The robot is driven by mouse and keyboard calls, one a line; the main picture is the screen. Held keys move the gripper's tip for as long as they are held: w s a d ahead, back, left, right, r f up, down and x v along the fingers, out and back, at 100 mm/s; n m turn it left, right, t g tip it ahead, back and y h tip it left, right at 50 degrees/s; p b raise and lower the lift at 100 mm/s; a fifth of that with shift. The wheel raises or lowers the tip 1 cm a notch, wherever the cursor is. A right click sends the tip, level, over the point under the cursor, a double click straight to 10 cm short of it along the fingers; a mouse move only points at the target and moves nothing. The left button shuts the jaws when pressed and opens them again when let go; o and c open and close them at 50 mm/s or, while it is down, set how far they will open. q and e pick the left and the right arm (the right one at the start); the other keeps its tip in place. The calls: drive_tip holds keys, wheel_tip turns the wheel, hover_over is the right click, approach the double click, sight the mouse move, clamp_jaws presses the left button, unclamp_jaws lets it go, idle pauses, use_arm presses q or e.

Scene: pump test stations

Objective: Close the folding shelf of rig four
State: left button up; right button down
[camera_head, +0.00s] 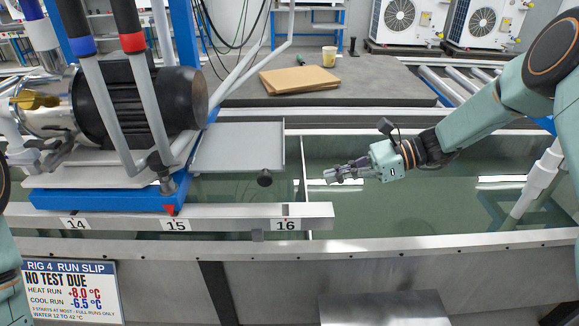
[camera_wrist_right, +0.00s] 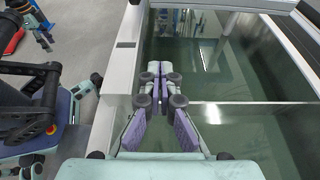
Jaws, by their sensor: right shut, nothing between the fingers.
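The folding shelf (camera_head: 238,147) of rig four is a flat grey panel. It stands out level to the right of the pump, over the water tank. A round dark knob (camera_head: 264,178) shows just below its front edge. My right gripper (camera_head: 326,176) is shut and empty over the tank, to the right of the shelf and apart from it. Its closed fingers (camera_wrist_right: 160,68) also show in the right wrist view, where I cannot make out the shelf. Part of my left arm shows at the head view's left edge. What looks like my left gripper (camera_wrist_right: 45,40) is small in the wrist view, its jaws unclear.
The pump (camera_head: 150,100) with grey levers stands left on a blue base. A numbered rail (camera_head: 240,212) runs along the tank's front. A slip (camera_head: 70,290) reads "RIG 4 RUN SLIP, NO TEST DUE". Cardboard (camera_head: 300,80) and a cup (camera_head: 329,56) lie behind. Open water is at right.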

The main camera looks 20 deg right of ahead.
drive_tip(key=w+a+r+b, duration=0.1)
drive_tip(key=a+b, duration=0.3)
drive_tip(key=a, duration=0.5)
drive_tip(key=shift+w+a+b, duration=0.2)
drive_tip(key=shift+w+b, duration=0.15)
drive_tip(key=shift+w, duration=0.25)
drive_tip(key=shift+r, duration=0.2)
